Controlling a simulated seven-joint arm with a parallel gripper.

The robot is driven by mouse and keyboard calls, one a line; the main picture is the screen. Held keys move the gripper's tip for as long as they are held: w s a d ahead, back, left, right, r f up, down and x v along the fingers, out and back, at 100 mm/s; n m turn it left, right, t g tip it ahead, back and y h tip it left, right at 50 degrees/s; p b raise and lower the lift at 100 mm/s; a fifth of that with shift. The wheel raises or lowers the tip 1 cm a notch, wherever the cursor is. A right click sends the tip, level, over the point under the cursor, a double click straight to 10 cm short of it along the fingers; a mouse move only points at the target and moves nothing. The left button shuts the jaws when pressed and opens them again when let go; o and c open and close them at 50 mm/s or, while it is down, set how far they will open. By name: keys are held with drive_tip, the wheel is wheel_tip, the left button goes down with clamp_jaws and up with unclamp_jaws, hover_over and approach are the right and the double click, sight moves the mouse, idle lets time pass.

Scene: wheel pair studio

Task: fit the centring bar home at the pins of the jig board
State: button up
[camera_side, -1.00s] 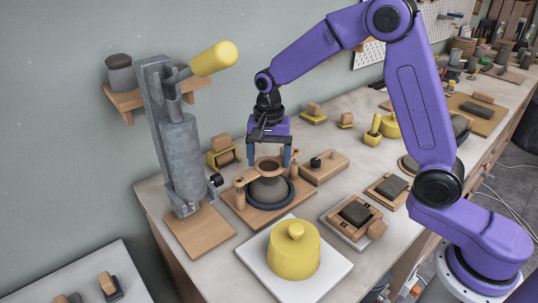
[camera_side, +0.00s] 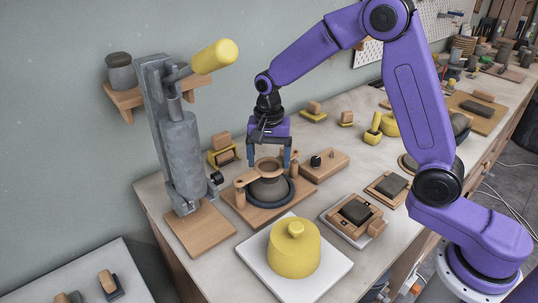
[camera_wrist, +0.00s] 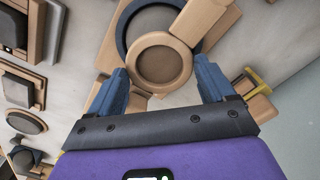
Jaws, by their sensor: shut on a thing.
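The jig board (camera_side: 231,209) is a wooden plate on the bench, carrying a dark blue ring (camera_side: 288,192) around a grey round part (camera_side: 268,189). Wooden pins stand at its left (camera_side: 240,197) and right (camera_side: 294,169). The centring bar (camera_side: 268,171) is a wooden bar with a round ring in its middle, over the grey part. My gripper (camera_side: 269,163) points down and is shut on the bar's ring, a finger on either side. The wrist view shows the ring (camera_wrist: 134,62) between the fingertips (camera_wrist: 160,75). I cannot tell whether the bar's ends are seated on the pins.
A grey lever press (camera_side: 180,150) with a yellow handle stands at left. A yellow lidded pot (camera_side: 293,255) on a white slab is in front. A wooden block with a black knob (camera_side: 325,166) sits close at right, and a yellow stand (camera_side: 222,155) behind.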

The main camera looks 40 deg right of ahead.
drive_tip(key=shift+f, duration=1)
drive_tip(key=shift+f, duration=0.25)
idle(0.6)
drive_tip(key=o, duration=0.9)
wheel_tip(320, 180, up, 18)
drive_tip(key=shift+f, duration=0.25)
